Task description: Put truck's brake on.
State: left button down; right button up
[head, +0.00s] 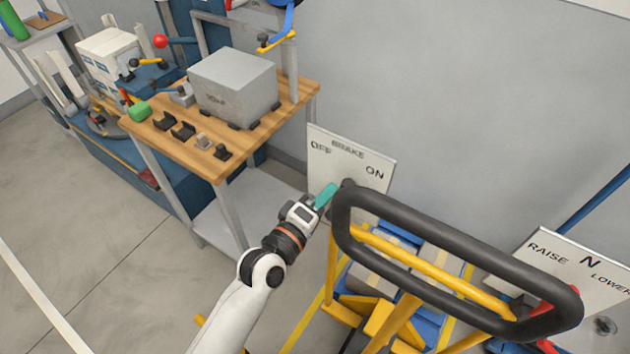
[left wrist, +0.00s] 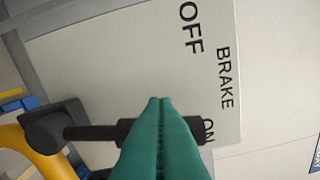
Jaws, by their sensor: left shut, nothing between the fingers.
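The brake plate (head: 322,166) is a white sign lettered BRAKE, with OFF at left and ON at right. It also fills much of the left wrist view (left wrist: 110,60). A black brake lever (left wrist: 92,133) runs from a pivot on the truck's yellow frame, and its grip end overlaps the ON lettering in the left wrist view. My left gripper (head: 328,192) has teal fingers, shut and empty. In the left wrist view its tips (left wrist: 160,102) overlap the lever's grip; I cannot tell whether they touch. The truck's black loop handle (head: 440,262) hides most of the lever in the head view. My right gripper is out of view.
A wooden-topped bench (head: 185,150) with a grey box (head: 235,88) stands left of the plate. A RAISE/N/LOWER plate (head: 575,262) is at right, beyond the loop handle. The grey wall is close behind. Floor at lower left is clear.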

pick_arm(q)
jog(key=shift+s+d+f+m+p, duration=0.15)
jog(key=shift+s+d+m+p, duration=0.5)
jog(key=shift+m, duration=0.3)
jog(key=shift+s+d+f+m+p, duration=0.1)
jog(key=shift+s+d+m+p, duration=0.3)
jog(key=shift+d+m, duration=0.45)
jog(key=shift+a, duration=0.15)
jog(key=shift+w, duration=0.1)
